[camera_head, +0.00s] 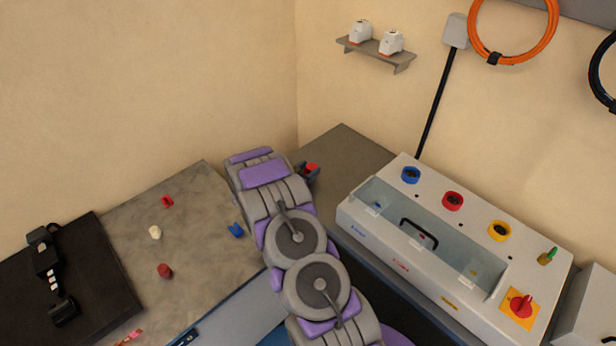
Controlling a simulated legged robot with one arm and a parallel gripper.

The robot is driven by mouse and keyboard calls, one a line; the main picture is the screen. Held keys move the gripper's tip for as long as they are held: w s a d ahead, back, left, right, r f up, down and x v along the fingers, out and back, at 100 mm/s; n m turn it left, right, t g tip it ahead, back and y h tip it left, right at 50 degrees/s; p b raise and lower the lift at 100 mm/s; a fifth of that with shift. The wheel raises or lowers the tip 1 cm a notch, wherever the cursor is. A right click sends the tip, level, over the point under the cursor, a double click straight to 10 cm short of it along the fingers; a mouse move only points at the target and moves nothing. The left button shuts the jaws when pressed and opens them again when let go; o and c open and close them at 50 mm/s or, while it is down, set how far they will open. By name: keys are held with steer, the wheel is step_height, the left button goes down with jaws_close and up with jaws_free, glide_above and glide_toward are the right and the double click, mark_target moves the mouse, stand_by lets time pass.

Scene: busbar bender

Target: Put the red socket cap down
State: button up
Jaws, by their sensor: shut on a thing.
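My gripper (309,175) shows just past the end of my arm, near the back corner of the room. It is shut on a small red thing, which I take to be the red socket cap (312,167). My arm and the dark fingers hide part of it. Gripper and cap appear over the dark grey worktop (345,150). I cannot tell whether the cap touches the surface.
A grey control box (440,195) with coloured sockets stands at the right. The left worktop (205,300) holds a red clip (167,202), a white piece (155,232), a dark red piece (165,270) and a blue clip (236,230).

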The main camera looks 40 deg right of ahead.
mark_target(307, 174)
step_height(307, 174, down, 3)
steer(key=shift+w, duration=0.1)
steer(key=shift+r, duration=0.15)
steer(key=o, duration=1)
steer(key=p+v, duration=0.1)
steer(key=v, duration=1.1)
steer(key=shift+a, duration=0.1)
